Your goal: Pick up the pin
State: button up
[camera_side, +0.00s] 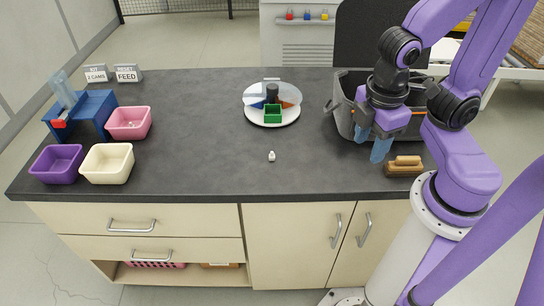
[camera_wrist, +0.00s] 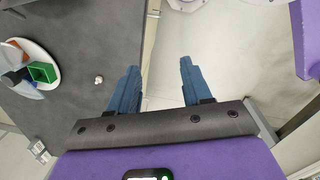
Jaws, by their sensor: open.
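The pin (camera_side: 271,156) is a small white piece on the dark countertop, near the middle of the front part. It also shows in the wrist view (camera_wrist: 99,80), to the left of my fingers. My gripper (camera_side: 372,147) is open and empty, with blue fingers. In the side view it is well to the right of the pin, above the counter's right part, in front of a grey bin. In the wrist view my gripper (camera_wrist: 155,85) has its two fingers apart, with floor and the counter edge beyond them.
A round white dish (camera_side: 258,117) with a green square cup (camera_side: 272,114) stands behind the pin. A grey bin (camera_side: 346,105) and a wooden brush (camera_side: 404,167) are near my gripper. Pink (camera_side: 129,123), purple (camera_side: 57,163) and cream (camera_side: 107,163) bins stand at left. The counter around the pin is clear.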

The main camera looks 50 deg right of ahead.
jog(key=w+a+f+n+t+h, duration=0.25)
jog(key=w+f+h, duration=0.2)
jog(key=w, duration=0.35)
jog(key=n+t+h, duration=0.4)
jog(key=n+t, duration=0.3)
jog(key=n, duration=0.4)
send_near(272, 153)
jog(key=shift+n, duration=0.25)
jog(key=x, duration=0.4)
jog(key=shift+d, duration=0.35)
jog(key=shift+a+x, duration=0.2)
jog(key=shift+x, duration=2.85)
jog(key=shift+w+f, duration=0.1)
jog(key=shift+f, duration=0.05)
grip_shut()
